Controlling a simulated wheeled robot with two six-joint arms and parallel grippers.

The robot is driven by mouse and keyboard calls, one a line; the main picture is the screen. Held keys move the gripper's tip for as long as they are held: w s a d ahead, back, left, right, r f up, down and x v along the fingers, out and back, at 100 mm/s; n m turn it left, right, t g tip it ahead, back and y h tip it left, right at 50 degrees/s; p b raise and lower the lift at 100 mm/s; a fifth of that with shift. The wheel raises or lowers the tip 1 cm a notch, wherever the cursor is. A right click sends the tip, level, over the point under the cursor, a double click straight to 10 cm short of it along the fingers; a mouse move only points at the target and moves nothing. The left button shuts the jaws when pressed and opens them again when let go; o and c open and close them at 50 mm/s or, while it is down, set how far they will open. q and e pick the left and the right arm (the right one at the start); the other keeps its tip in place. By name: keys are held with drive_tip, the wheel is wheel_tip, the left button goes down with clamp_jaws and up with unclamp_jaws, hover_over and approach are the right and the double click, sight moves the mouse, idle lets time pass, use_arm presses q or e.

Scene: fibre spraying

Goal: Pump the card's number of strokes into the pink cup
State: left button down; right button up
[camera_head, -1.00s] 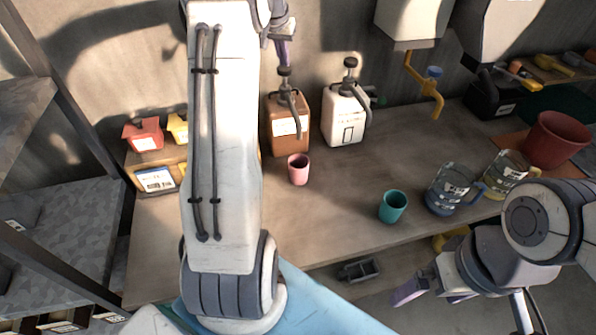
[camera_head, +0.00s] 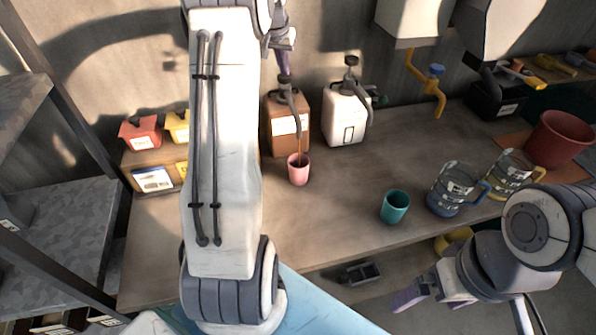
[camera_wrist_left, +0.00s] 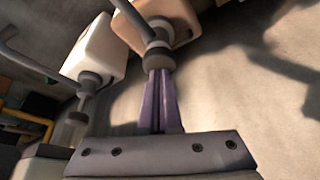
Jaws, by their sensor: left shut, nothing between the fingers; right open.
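The brown pump bottle (camera_head: 275,138) stands at the back of the table, its spout over the pink cup (camera_head: 298,173). A thin brownish stream runs from the spout into the cup. My left gripper (camera_head: 284,68) is shut and empty, fingertips down against the pump head. In the left wrist view, the purple fingers (camera_wrist_left: 158,105) meet the dark pump knob (camera_wrist_left: 158,57). A card (camera_head: 153,180) with a blue edge lies at the left; its writing is too small to read. My right gripper (camera_head: 422,296) is open, low at the front right.
A white pump bottle (camera_head: 344,122) stands right of the brown one. A teal cup (camera_head: 395,208), two clear jugs (camera_head: 447,200) and a red pot (camera_head: 557,140) are further right. Red (camera_head: 140,134) and yellow bins are at the left. The table's middle is clear.

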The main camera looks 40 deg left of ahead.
use_arm(q)
drive_tip(key=shift+r+p, duration=2)
drive_tip(key=shift+r, duration=0.2)
drive_tip(key=shift+f, duration=0.15)
drive_tip(key=shift+f+b, duration=1.5)
drive_tip(key=shift+f, duration=0.65)
drive_tip(key=shift+r, duration=0.1)
drive_tip(key=shift+r+p, duration=1.9)
drive_tip(key=shift+r, duration=0.3)
